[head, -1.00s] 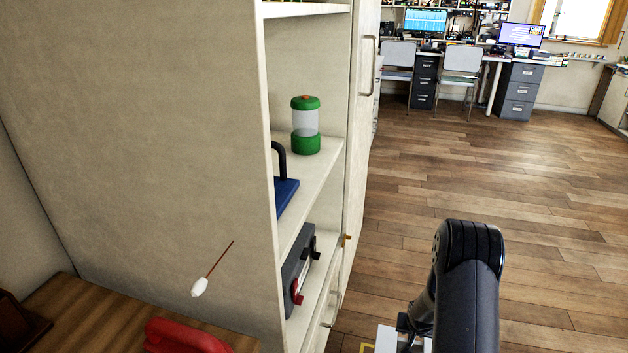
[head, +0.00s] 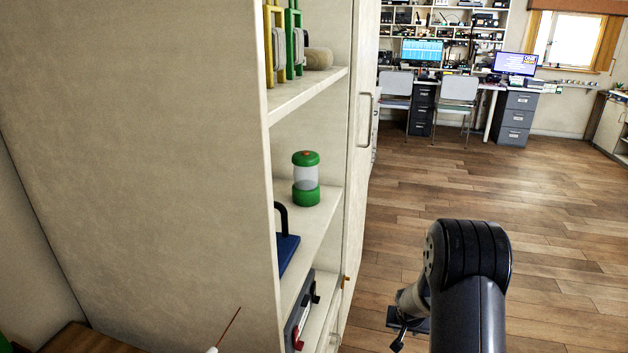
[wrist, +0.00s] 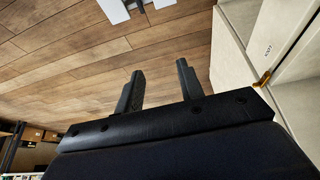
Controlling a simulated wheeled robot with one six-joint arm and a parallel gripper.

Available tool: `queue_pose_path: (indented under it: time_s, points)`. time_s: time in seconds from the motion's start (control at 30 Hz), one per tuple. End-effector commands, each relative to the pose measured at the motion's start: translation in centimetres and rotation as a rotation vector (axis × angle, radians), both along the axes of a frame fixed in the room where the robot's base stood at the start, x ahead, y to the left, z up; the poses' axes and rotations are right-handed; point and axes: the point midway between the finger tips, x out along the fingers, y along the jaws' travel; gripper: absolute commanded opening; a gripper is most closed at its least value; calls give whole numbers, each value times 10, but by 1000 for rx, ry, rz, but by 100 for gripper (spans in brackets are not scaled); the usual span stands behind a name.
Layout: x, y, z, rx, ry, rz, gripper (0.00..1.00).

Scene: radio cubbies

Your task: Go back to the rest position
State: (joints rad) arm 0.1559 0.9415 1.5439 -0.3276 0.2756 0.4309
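My gripper (wrist: 160,70) shows in the wrist view with its two dark fingers apart and nothing between them. Wooden floor shows beyond the fingers, and a pale cabinet front is to their right. In the head view my arm rises at the lower right over the floor, to the right of the shelf unit. The gripper end is mostly hidden behind the arm there, and only small dark parts show low down.
A tall cream shelf unit (head: 170,150) stands at the left. It holds a green-capped lantern (head: 306,180), a blue item with a dark handle (head: 287,250) and a grey box (head: 300,318). Desks and chairs (head: 457,92) are far back. Open wooden floor (head: 560,190) lies at the right.

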Motion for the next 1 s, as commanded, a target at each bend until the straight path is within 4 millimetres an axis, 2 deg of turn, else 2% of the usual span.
queue_pose_path:
  time_s: [0.03,0.2,0.5,0.7,1.0]
  points:
    - [1,3,16,0,-2,1,36]
    - [0,11,49,-1,-2,-1,36]
    - [-1,22,88,1,-2,-4,36]
    - [-1,24,95,1,0,-5,36]
    - [-1,24,95,1,0,-4,36]
